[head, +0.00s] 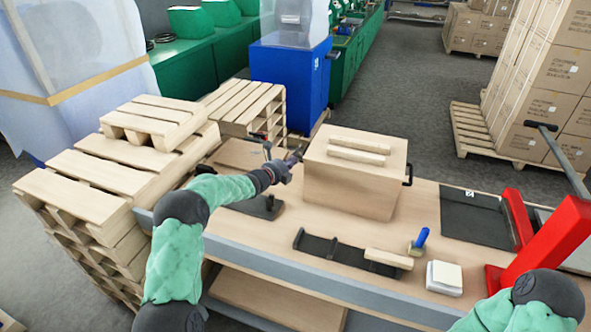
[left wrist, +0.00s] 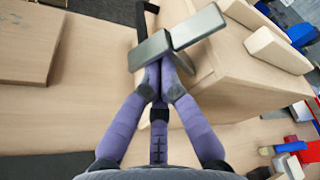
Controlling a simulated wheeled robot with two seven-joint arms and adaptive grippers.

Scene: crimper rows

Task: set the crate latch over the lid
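The wooden crate (head: 348,190) stands on the workbench, its lid (head: 375,142) on top with two pale slats. In the left wrist view the lid (left wrist: 228,62) is at the right with its slats (left wrist: 275,48). The dark grey crate latch (left wrist: 150,50) stands out at the crate's side, its plate (left wrist: 198,26) reaching toward the lid edge. My left gripper (head: 287,166) is at the crate's left side. In the left wrist view its purple fingers (left wrist: 165,68) close together on the latch, their tips partly hidden by it. My right gripper is out of view; only my right arm shows.
A black tray (head: 325,247) with a wood block (head: 388,258), a blue-handled tool (head: 419,241) and a white box (head: 444,283) lie at the bench front. A red stand (head: 545,240) is at the right. Pallets (head: 120,180) are stacked at the left.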

